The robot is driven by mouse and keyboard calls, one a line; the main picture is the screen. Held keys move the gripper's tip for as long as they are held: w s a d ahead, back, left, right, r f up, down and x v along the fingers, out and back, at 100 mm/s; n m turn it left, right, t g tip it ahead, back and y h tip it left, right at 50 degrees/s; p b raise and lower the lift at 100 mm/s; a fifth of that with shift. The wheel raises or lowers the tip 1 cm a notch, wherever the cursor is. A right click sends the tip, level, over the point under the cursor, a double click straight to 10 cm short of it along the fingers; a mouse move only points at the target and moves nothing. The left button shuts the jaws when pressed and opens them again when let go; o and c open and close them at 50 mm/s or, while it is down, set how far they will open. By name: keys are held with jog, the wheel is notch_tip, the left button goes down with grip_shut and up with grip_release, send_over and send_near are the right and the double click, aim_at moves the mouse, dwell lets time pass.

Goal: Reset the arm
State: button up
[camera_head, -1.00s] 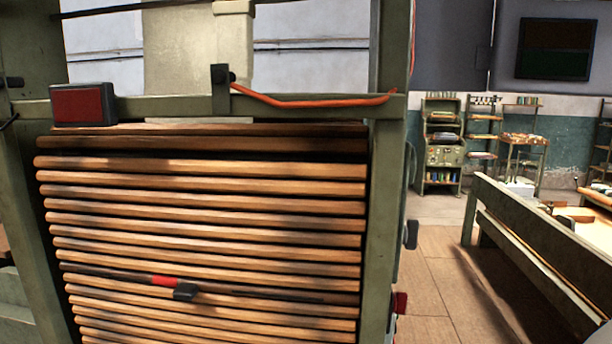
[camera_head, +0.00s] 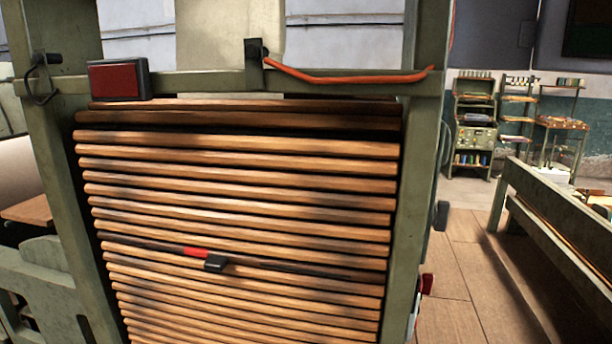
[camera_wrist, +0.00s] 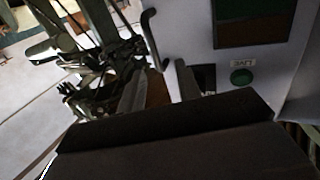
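My gripper (camera_wrist: 160,84) shows only in the wrist view, where two grey fingers stand apart beyond a dark slab-like shape that fills the bottom. The gripper looks open; a brown patch shows between the fingers, and I cannot tell what it is. The arm is not in the head view.
In the head view a green frame (camera_head: 419,190) holds stacked wooden slats (camera_head: 240,187), with a red-faced box (camera_head: 118,80) and an orange cable (camera_head: 350,77). A bench (camera_head: 565,225) and shelves (camera_head: 473,125) stand right, beside open floor (camera_head: 455,260). The wrist view shows a green button (camera_wrist: 241,77) on a pale panel.

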jog(key=shift+b+v, duration=0.75)
jog(key=shift+v, duration=2.55)
jog(key=p+x, duration=0.3)
jog(key=x, duration=0.9)
jog(key=shift+d, duration=0.25)
jog(key=shift+w, duration=0.2)
